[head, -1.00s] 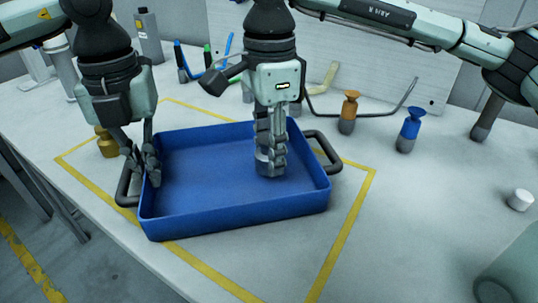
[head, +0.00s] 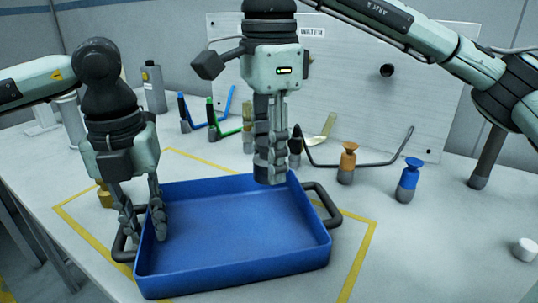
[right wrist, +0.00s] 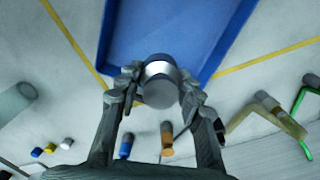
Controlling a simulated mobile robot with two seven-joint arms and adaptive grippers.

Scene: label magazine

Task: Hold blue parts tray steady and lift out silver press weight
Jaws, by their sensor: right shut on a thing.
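The blue parts tray (head: 235,235) sits on the table inside a yellow outline, with black handles at both ends. My left gripper (head: 144,232) is at the tray's left wall, one finger outside and one inside, with visible space between the fingers. My right gripper (head: 270,180) is shut on the silver press weight and appears to hold it above the tray's far side. The fingers hide much of the weight in the head view. In the right wrist view the weight (right wrist: 160,92) is a short cylinder with a bright band between the fingertips, overlapping the tray's edge.
Behind the tray stand an orange-topped part (head: 348,162), a blue-topped part (head: 409,180) and several coloured hooked tools. A white cap (head: 525,249) lies far right. A brass-coloured piece (head: 104,196) is behind my left gripper.

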